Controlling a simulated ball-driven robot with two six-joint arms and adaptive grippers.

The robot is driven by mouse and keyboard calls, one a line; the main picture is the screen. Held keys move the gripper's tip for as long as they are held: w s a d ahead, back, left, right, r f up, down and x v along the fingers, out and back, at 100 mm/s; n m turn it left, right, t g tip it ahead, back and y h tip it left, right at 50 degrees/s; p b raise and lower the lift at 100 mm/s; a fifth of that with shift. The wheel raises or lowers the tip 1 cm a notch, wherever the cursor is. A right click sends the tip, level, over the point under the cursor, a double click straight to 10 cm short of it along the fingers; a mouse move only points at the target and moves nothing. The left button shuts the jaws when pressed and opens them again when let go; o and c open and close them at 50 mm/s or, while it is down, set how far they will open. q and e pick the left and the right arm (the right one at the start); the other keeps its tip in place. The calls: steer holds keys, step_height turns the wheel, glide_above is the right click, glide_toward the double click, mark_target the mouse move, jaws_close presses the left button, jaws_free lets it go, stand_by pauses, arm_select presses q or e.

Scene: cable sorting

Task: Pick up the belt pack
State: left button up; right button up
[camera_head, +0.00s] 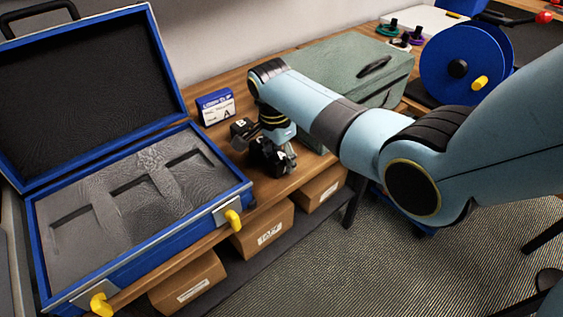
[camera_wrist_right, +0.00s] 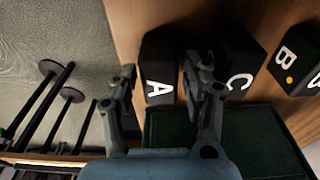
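The belt packs are small black blocks with white letters on the wooden table. In the right wrist view, block A (camera_wrist_right: 158,68) lies between the fingers of my right gripper (camera_wrist_right: 163,75). Block C (camera_wrist_right: 238,58) is just right of the right finger, and block B (camera_wrist_right: 291,60) is farther right. My right gripper is open, and I cannot tell whether a finger touches A. In the head view, the right gripper (camera_head: 272,163) is low over the table, beside block B (camera_head: 240,128), and hides most of the other blocks. My left gripper is not in view.
An open blue case (camera_head: 245,192) with grey foam slots stands left. A blue-white box (camera_head: 215,107) is behind the gripper, and a grey-green case (camera_head: 335,55) is to its right. A blue reel (camera_head: 448,58) stands farther right. Cardboard boxes (camera_head: 262,232) sit on the shelf below.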

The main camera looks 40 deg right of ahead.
steer(key=c, duration=0.9)
jaws_close()
steer(key=shift+r, duration=0.1)
